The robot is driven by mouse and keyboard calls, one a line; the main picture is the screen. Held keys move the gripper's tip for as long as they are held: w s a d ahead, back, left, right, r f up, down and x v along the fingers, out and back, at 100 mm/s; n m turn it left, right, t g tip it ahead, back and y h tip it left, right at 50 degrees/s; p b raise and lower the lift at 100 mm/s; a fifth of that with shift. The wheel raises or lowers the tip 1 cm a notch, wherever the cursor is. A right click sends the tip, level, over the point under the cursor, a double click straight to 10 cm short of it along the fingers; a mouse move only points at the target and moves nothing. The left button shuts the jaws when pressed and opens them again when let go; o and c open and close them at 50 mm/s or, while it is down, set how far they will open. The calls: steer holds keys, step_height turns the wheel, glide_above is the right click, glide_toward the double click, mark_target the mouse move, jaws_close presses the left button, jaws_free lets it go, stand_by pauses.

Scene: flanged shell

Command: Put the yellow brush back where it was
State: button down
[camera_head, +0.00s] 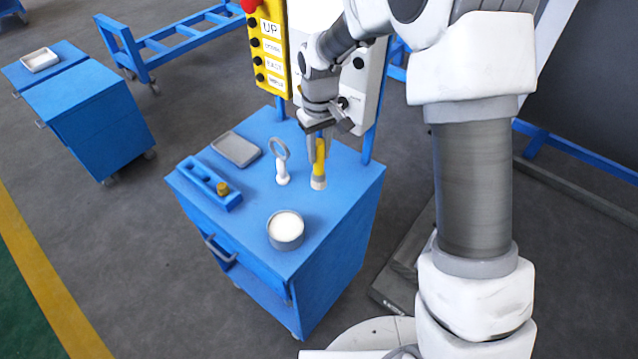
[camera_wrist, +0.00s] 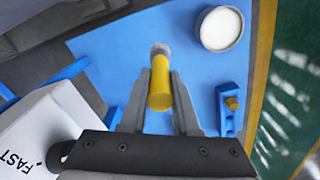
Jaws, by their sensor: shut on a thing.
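The yellow brush (camera_head: 319,165) is upright over the blue cabinet top, at its right side, with its pale bristle end down. My gripper (camera_head: 320,142) is shut on the brush near its upper end. I cannot tell whether the bristle end touches the surface. In the wrist view the brush (camera_wrist: 160,85) lies between the two fingers of my gripper (camera_wrist: 160,85), its bristle end pointing away from them.
The blue cabinet (camera_head: 325,225) also bears a round tub with white contents (camera_head: 286,230), a white handled tool with a ring (camera_head: 281,165), a grey tray (camera_head: 236,149) and a blue holder (camera_head: 208,183) with a yellow knob. A yellow button panel (camera_head: 268,50) stands behind.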

mark_target(319, 173)
step_height(319, 173, down, 8)
steer(key=shift+r, duration=0.15)
steer(key=c, duration=0.7)
jaws_free()
steer(key=shift+o, duration=0.2)
steer(key=shift+r, duration=0.1)
